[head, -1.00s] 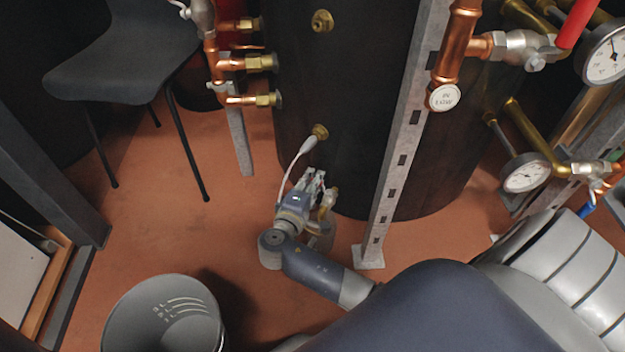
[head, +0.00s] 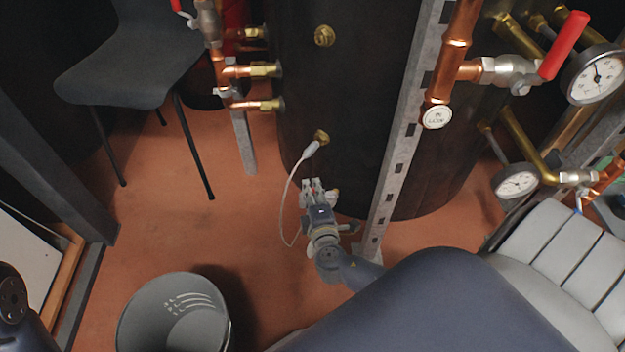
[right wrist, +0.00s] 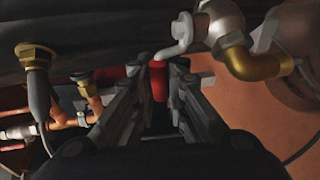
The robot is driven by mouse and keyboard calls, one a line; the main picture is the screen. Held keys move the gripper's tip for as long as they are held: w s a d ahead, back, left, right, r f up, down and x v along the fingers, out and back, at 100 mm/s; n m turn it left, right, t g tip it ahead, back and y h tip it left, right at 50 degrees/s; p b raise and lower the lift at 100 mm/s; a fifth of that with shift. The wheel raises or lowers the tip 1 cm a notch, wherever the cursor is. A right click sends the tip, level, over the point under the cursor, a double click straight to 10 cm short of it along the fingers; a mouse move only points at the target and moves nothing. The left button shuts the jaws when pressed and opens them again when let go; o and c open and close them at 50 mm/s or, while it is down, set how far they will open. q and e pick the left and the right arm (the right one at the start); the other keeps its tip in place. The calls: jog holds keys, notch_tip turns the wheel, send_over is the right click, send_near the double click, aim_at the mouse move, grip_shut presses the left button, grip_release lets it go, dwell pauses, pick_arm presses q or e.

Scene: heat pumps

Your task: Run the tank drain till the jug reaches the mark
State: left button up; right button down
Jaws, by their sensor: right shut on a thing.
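The black tank (head: 340,90) stands in the middle of the head view. My right gripper (head: 313,186) is low at its front, by the drain outlet. In the right wrist view its fingers (right wrist: 160,88) are closed around a red handle (right wrist: 159,82). A metal valve body (right wrist: 222,18) with a brass elbow (right wrist: 258,62) is just to the right of the fingers. In the head view the gripper mostly hides the drain valve. A grey open jug (head: 150,312), like a bucket with white scale marks inside, stands on the floor at the lower left. I cannot make out water in it. My left gripper is out of view.
A steel post (head: 405,130) stands just right of my right gripper. A thin pale cable (head: 289,195) hangs from a tank fitting beside it. Copper pipes and gauges (head: 595,75) are at the right. A dark chair (head: 135,60) stands at the left. The floor between chair and jug is clear.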

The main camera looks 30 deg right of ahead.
dwell(0.3)
jog(key=c, duration=1.6)
grip_release()
jog(key=shift+a, duration=0.1)
jog(key=shift+s, duration=0.15)
jog(key=v, duration=1.1)
jog(key=shift+s+r, duration=0.1)
jog(key=shift+s, duration=0.3)
